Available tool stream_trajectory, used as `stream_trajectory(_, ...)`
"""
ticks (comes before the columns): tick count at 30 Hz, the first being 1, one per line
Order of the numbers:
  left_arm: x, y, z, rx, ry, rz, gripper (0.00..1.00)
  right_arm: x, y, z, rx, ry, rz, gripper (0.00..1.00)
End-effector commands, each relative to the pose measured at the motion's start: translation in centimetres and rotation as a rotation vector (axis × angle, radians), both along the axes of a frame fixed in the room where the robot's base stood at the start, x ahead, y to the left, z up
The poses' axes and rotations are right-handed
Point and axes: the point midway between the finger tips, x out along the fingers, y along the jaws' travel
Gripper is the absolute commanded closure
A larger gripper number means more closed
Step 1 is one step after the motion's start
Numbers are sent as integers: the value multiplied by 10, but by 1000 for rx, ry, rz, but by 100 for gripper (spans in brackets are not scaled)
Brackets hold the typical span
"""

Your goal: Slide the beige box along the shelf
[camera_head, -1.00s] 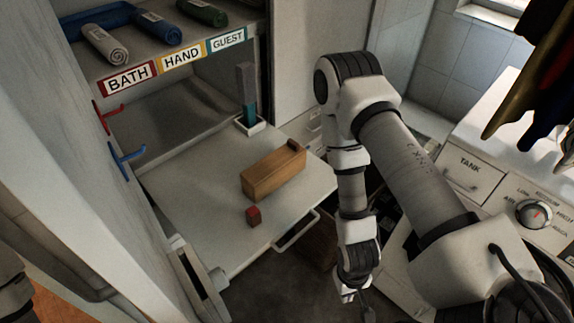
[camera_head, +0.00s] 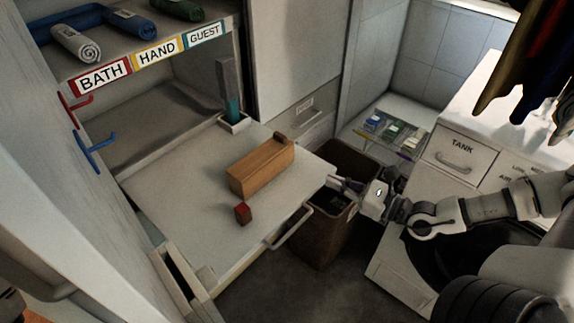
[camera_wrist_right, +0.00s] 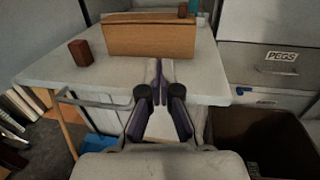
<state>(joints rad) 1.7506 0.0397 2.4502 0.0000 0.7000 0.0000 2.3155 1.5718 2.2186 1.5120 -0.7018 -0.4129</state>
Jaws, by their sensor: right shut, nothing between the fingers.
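The beige box (camera_head: 261,168) is a long tan wooden block lying on the pale pull-out shelf (camera_head: 180,205). In the right wrist view the box (camera_wrist_right: 150,38) lies beyond the fingertips, its long side facing me. My right gripper (camera_head: 332,182) is at the shelf's right edge, apart from the box. Its fingers (camera_wrist_right: 160,64) are together and empty. A small red-brown block (camera_head: 242,212) stands on the shelf near the box; it also shows in the wrist view (camera_wrist_right: 80,52).
A shelf handle (camera_head: 290,228) sticks out at the front edge. A brown bin (camera_head: 322,235) stands below my right gripper. A small holder with a teal-and-grey upright item (camera_head: 232,105) stands at the shelf's back. The shelf left of the box is largely clear.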

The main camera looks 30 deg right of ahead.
Motion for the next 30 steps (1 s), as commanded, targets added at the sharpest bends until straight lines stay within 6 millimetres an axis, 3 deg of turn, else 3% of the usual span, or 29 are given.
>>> stream_trajectory(3, 0, 0, -29, 0, 0, 0, 41, 12, 9, -10, -4, -1, 8, 100)
stream_trajectory(9, 0, 0, -66, 0, 1, 0, 41, 37, 25, -12, -10, 2, 13, 100)
stream_trajectory(21, 0, 0, -94, 0, 0, 0, 41, 84, 52, -5, -13, 4, 13, 100)
stream_trajectory(30, 0, 0, -96, 0, 0, 0, 41, 113, 67, -2, -7, 5, 9, 100)
